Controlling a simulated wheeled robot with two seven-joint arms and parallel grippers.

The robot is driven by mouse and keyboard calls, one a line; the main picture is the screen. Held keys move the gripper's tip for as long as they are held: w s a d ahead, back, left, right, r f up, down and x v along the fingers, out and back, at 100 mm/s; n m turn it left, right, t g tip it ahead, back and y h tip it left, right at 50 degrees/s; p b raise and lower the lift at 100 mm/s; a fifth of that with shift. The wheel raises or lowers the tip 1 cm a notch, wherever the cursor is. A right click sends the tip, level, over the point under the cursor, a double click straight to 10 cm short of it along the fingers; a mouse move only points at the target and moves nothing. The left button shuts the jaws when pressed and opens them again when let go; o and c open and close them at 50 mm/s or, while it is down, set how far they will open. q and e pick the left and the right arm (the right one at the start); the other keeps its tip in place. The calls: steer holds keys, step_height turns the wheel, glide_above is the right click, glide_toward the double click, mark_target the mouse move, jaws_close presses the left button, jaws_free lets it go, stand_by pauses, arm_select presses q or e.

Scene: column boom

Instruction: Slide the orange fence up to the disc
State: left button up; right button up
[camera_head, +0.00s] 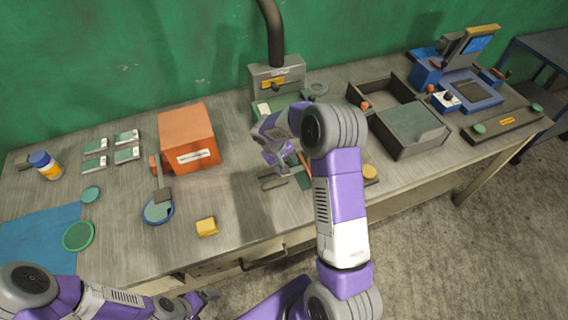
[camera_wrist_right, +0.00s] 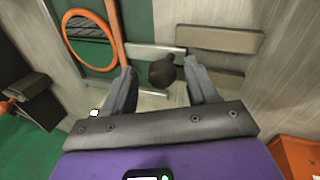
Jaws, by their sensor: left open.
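In the right wrist view a straight orange strip (camera_wrist_right: 113,22), which looks like the fence, runs down beside an orange ring (camera_wrist_right: 68,35); dark and green surface shows inside the ring. I cannot tell surely whether this ring is the disc. A dark round knob (camera_wrist_right: 162,72) stands between the spread fingers of my right gripper (camera_wrist_right: 160,92), with gaps on both sides. In the head view the right gripper (camera_head: 280,160) is low over the bench, and my arm hides much of the fence area. My left gripper (camera_head: 208,299) is open and empty in front of the bench.
An orange box (camera_head: 188,138) stands left of the right gripper. A yellow block (camera_head: 207,227) and a blue-rimmed round dish (camera_head: 157,211) lie nearer the front edge. A grey column machine (camera_head: 277,78) stands behind.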

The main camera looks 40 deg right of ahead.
steer(key=shift+a, duration=0.1)
steer(key=v, duration=0.7)
steer(key=shift+r+p, duration=0.3)
steer(key=shift+w, duration=0.1)
